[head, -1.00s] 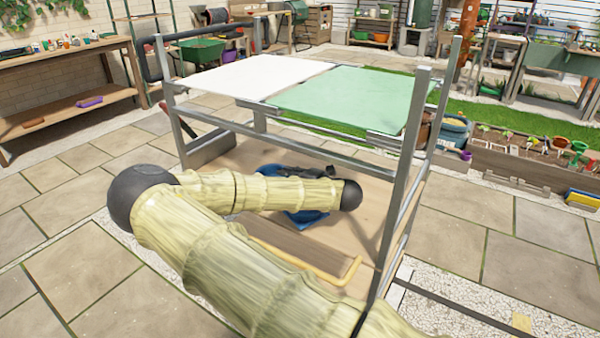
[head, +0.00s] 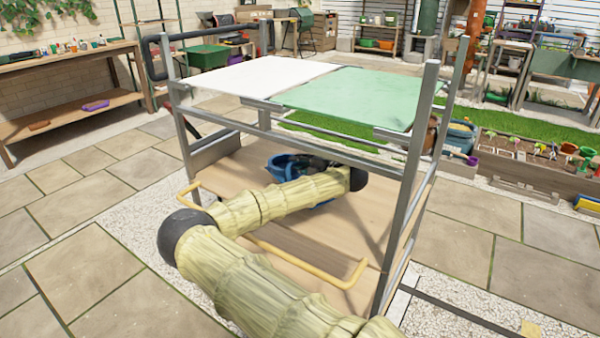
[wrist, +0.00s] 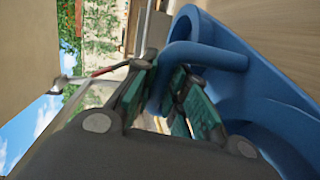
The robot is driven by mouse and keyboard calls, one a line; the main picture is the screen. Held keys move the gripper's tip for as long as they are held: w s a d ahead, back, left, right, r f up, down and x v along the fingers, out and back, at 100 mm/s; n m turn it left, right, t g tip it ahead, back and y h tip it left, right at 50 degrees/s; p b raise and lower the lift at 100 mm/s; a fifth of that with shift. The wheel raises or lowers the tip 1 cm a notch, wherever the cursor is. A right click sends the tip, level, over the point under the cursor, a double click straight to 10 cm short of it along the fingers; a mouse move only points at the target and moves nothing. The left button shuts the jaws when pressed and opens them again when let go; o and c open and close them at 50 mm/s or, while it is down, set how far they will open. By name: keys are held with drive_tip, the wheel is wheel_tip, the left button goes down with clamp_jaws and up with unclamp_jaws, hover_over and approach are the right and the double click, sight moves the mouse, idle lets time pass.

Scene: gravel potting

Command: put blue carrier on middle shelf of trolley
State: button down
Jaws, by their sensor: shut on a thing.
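The blue carrier (head: 281,166) is inside the trolley frame, under the top panels and over the wooden shelf (head: 232,168). My arm hides much of it in the head view. In the wrist view the carrier (wrist: 214,85) fills the right side, and its handle (wrist: 203,52) passes between my fingers. My gripper (wrist: 170,97) is shut on this handle. In the head view my gripper (head: 322,163) is a small dark shape by the carrier, partly behind my arm. I cannot tell whether the carrier's base touches the shelf.
The trolley's grey posts (head: 408,175) and upper rail (head: 290,138) surround the opening. White (head: 255,75) and green (head: 350,98) panels lie on top. A yellow bar handle (head: 320,273) runs along the shelf's near edge. Bare shelf shows left and right of my arm.

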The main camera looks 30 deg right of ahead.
drive_tip(key=shift+w+d, duration=0.3)
wheel_tip(320, 180, down, 4)
drive_tip(key=shift+w+d+r+b, duration=0.1)
drive_tip(key=shift+r+b, duration=0.1)
drive_tip(key=shift+b, duration=0.45)
drive_tip(key=c, duration=1.4)
unclamp_jaws()
drive_tip(key=shift+c, duration=0.2)
drive_tip(key=shift+s+r, duration=0.15)
drive_tip(key=shift+s, duration=0.15)
drive_tip(key=p+v, duration=0.2)
drive_tip(key=v, duration=0.9)
drive_tip(key=shift+s+d, duration=0.15)
drive_tip(key=shift+s, duration=0.1)
